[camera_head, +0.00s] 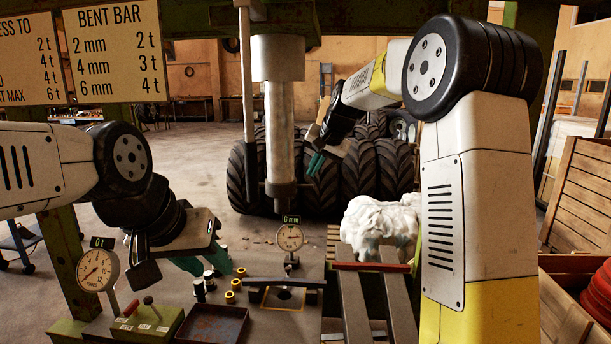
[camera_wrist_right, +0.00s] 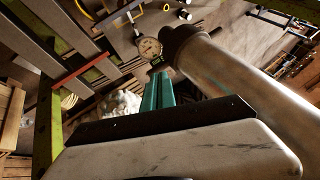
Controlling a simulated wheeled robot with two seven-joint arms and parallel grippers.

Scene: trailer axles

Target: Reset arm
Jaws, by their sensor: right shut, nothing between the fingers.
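My right gripper (camera_head: 316,163) is raised beside the press's steel ram (camera_head: 281,130), to its right in the head view. In the right wrist view its two teal fingers (camera_wrist_right: 158,92) lie together, shut with nothing between them. The ram (camera_wrist_right: 250,85) runs close beside them there. My left gripper (camera_head: 206,264) is low over the bench at the left. Its green fingers appear spread apart, above small black-and-white cylinders (camera_head: 200,290). I see nothing held in it.
A dial gauge (camera_head: 290,238) stands behind the press plate; another gauge (camera_head: 97,270) is at front left. A dark red tray (camera_head: 212,324), yellow rings (camera_head: 230,297) and a red bar (camera_head: 371,267) lie around. Wooden crates (camera_head: 585,190) stand at right.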

